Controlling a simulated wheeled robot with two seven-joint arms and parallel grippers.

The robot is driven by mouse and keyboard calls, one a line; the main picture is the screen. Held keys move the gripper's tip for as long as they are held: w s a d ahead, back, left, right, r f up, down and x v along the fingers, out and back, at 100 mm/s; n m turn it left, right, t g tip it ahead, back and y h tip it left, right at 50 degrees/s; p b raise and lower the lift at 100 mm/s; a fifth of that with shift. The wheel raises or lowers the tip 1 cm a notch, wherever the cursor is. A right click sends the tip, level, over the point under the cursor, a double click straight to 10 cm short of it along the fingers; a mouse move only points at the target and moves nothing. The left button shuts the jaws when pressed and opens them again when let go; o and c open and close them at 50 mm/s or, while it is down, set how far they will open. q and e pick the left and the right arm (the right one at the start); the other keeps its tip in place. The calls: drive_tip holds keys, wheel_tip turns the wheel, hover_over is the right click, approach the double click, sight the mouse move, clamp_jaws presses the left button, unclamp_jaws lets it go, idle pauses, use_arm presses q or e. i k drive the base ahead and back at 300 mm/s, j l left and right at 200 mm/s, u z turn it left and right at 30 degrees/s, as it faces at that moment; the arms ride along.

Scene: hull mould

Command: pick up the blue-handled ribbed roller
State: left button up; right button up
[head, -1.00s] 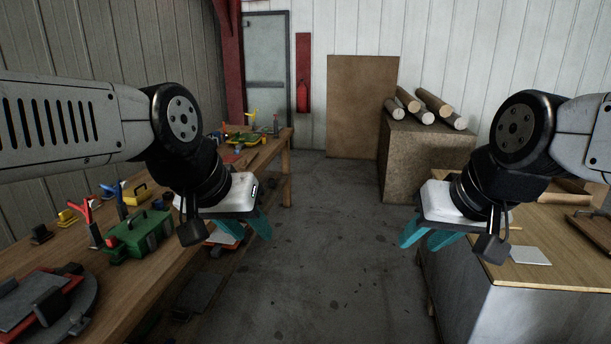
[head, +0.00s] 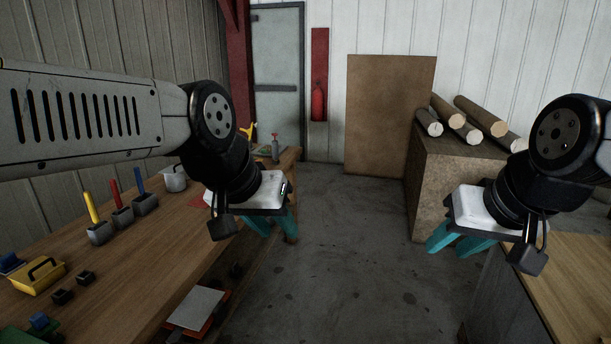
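Three upright handles, yellow, red and blue, stand in small dark grey blocks on the wooden bench at the left of the head view. The blue handle (head: 139,180) is the rightmost and farthest of them; it may be the roller's handle, but I cannot make out any ribs. My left gripper (head: 270,226) is open and empty, hanging over the aisle by the bench's right edge, to the right of the blue handle. My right gripper (head: 456,243) is open and empty, by the right-hand worktop and far from the handles.
The wooden bench (head: 165,245) also carries a yellow caddy (head: 38,277), small black blocks and a grey pot (head: 174,178). Below it is a shelf with flat sheets (head: 196,306). The floor aisle (head: 340,260) is clear. Logs (head: 480,115) lie on a block at the right.

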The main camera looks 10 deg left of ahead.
sight(141, 188)
drive_tip(key=i+l+u, duration=0.1)
drive_tip(key=i+u, duration=0.15)
drive_tip(key=i, duration=0.8)
drive_tip(key=i+u, duration=0.3)
drive_tip(key=u, duration=0.15)
drive_tip(key=i+l+u, duration=0.15)
drive_tip(key=u, duration=0.35)
drive_tip(key=i+u, duration=0.2)
drive_tip(key=u, duration=0.25)
drive_tip(key=i+u, duration=0.2)
drive_tip(key=u, duration=0.2)
drive_tip(key=i+l+u, duration=0.15)
drive_tip(key=u, duration=0.3)
drive_tip(key=i+l+u, duration=0.15)
drive_tip(key=u, duration=0.25)
drive_tip(key=i+l+u, duration=0.15)
drive_tip(key=u, duration=0.3)
drive_tip(key=l, duration=0.1)
